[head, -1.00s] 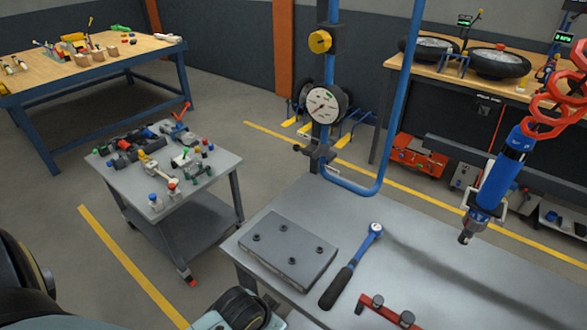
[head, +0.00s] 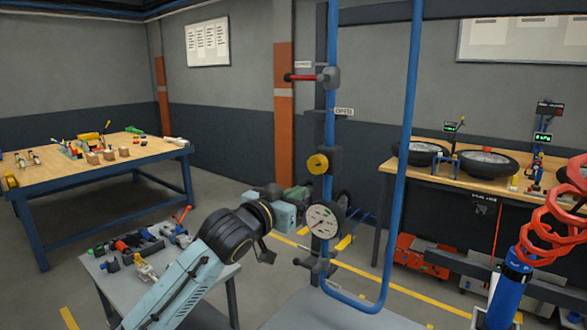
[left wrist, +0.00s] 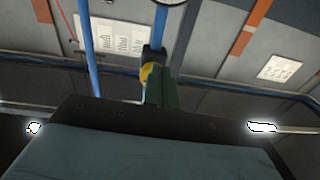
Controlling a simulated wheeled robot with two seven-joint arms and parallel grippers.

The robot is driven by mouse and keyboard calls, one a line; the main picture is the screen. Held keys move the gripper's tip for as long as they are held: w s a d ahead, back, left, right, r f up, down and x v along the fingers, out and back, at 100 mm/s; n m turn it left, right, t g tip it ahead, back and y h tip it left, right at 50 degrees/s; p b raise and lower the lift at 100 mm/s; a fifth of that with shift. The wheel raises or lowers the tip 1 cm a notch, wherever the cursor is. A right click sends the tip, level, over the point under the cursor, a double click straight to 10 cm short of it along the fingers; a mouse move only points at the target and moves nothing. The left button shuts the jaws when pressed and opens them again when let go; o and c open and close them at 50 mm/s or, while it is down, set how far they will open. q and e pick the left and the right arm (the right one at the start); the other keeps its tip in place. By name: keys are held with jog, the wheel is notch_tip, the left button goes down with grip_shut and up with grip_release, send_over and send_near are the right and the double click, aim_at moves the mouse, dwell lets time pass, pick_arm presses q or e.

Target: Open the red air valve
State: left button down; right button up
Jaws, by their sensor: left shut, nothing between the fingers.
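The red air valve (head: 305,77) is high on the vertical blue pipe in the head view. Its red lever lies level and points left from the grey valve body (head: 331,77), across the pipe. My left gripper (head: 300,194) is shut and empty, below the valve and apart from it, beside the pipe near the yellow knob (head: 317,164) and the gauge. Its dark green fingers (left wrist: 160,92) show in the left wrist view, pointing up along the pipe, with the yellow knob (left wrist: 147,72) behind them. The red lever cannot be made out clearly there. My right gripper is not seen.
A round pressure gauge (head: 325,219) sits on the pipe below the yellow knob. A second blue pipe (head: 402,150) runs to the right. A red coiled hose (head: 550,220) with a blue tool hangs at far right. A small cart (head: 215,285) of parts stands lower left.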

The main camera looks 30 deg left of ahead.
pick_arm(q)
jog(key=s+a+r+t, duration=0.1)
jog(key=a+r+t, duration=0.2)
jog(key=r, duration=0.8)
jog(key=s+a+r+t+h, duration=0.1)
jog(key=a+r+t, duration=0.2)
jog(key=r, duration=0.9)
jog(key=shift+r, duration=0.15)
notch_tip(320, 180, up, 5)
jog(key=p, duration=0.5)
send_over(305, 78)
jog(key=s+a, duration=0.2)
jog(key=shift+h, duration=0.3)
jog(key=shift+w+f, duration=0.15)
jog(key=shift+f, duration=1.85)
